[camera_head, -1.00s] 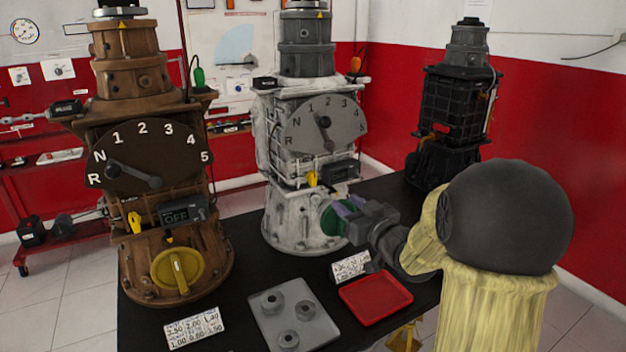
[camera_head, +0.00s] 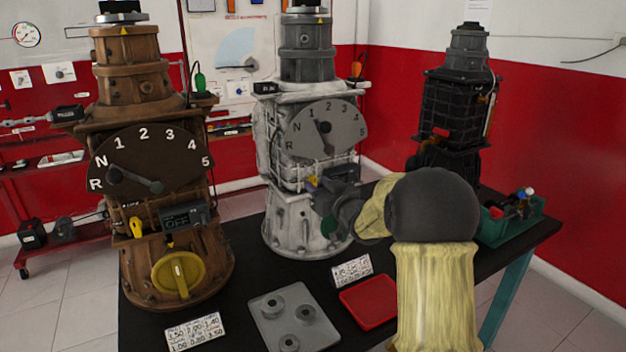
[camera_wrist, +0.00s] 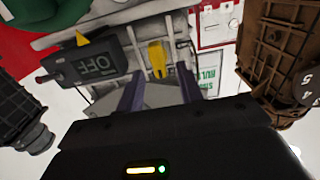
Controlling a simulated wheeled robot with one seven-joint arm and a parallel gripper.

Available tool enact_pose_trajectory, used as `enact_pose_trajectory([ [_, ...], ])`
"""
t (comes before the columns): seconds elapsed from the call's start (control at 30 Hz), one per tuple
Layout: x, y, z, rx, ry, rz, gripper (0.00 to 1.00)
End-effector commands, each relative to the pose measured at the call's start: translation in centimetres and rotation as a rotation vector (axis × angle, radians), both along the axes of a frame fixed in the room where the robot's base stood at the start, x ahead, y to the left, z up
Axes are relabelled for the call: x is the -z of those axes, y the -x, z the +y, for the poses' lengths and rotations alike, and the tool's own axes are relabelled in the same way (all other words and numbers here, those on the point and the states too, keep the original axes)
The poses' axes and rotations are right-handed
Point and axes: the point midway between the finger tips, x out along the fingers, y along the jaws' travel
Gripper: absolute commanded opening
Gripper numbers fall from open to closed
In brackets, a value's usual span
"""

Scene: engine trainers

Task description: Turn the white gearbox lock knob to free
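The white gearbox (camera_head: 285,225) stands mid-table in the head view, its dial (camera_head: 328,128) pointer up-left between 1 and N. Its small yellow lock knob (camera_wrist: 157,58) shows in the wrist view beside the dark display (camera_wrist: 95,66) reading OFF. In the head view the yellow knob (camera_head: 311,181) is partly hidden by my gripper (camera_head: 318,186). In the wrist view my gripper (camera_wrist: 160,76) has its two fingers apart, one on each side of the knob. I cannot tell whether they touch it. The green round knob (camera_head: 328,227) is mostly covered by my gripper.
A brown gearbox (camera_head: 140,250) stands at the left, a black one (camera_head: 452,100) at the back right. A grey tray (camera_head: 265,330) with round parts, a red tray (camera_head: 372,305) and label cards lie in front. A teal bin (camera_head: 515,228) sits at the right edge.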

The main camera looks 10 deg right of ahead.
Motion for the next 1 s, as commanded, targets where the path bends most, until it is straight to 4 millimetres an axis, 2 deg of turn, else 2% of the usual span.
enact_pose_trajectory([
  [0.1, -0.1, -1.8, 0.7, -0.001, 0.000, -0.001, 0.36],
  [0.23, 0.0, -3.0, 1.0, 0.000, -0.001, 0.000, 0.36],
  [0.6, 0.0, -3.5, 1.1, 0.001, -0.001, 0.001, 0.36],
  [0.8, 0.0, -3.5, 1.1, 0.000, -0.001, 0.000, 0.00],
  [1.0, 0.0, -3.5, 1.1, 0.000, 0.003, -0.001, 0.00],
])
